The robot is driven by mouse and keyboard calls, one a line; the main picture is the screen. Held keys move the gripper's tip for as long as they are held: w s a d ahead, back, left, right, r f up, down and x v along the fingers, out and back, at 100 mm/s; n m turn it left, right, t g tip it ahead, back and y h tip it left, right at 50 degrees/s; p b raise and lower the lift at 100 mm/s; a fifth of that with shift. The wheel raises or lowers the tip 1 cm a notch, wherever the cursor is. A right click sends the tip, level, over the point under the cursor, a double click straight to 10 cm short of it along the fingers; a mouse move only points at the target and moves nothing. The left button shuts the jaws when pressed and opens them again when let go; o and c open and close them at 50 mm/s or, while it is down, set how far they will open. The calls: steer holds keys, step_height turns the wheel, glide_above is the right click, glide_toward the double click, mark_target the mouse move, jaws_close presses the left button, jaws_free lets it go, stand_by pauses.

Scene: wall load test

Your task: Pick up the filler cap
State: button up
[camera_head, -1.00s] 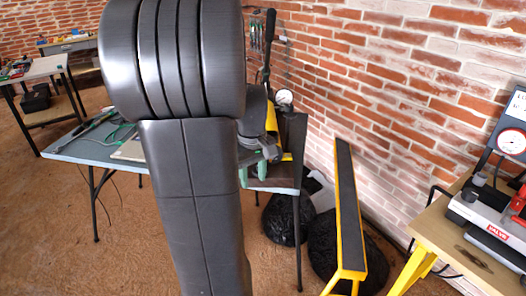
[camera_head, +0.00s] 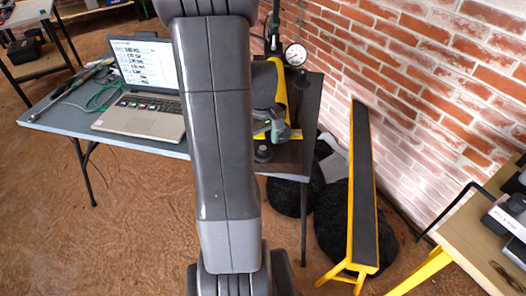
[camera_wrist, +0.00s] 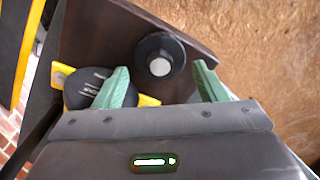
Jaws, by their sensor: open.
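A round black cap with a pale grey knob, which looks like the filler cap (camera_wrist: 161,58), lies on a dark board (camera_wrist: 105,28) in the wrist view. In the head view a small black round piece on the dark board, likely the same cap (camera_head: 263,153), shows just right of my arm. My gripper (camera_wrist: 160,67) is open, with green fingers on either side of the cap in the picture; nothing is held. I cannot tell the height gap. A green finger also shows in the head view (camera_head: 283,130), above the cap in the picture.
A black round part with lettering (camera_wrist: 88,86) on a yellow piece (camera_wrist: 60,74) sits close by the left finger. A pressure gauge (camera_head: 295,54) stands behind. A laptop (camera_head: 145,90) is on the table at left. A yellow-and-black beam (camera_head: 361,190) leans at right.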

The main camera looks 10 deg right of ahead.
steer(key=shift+f, duration=1.35)
steer(key=c, duration=0.7)
steer(key=shift+c, duration=0.2)
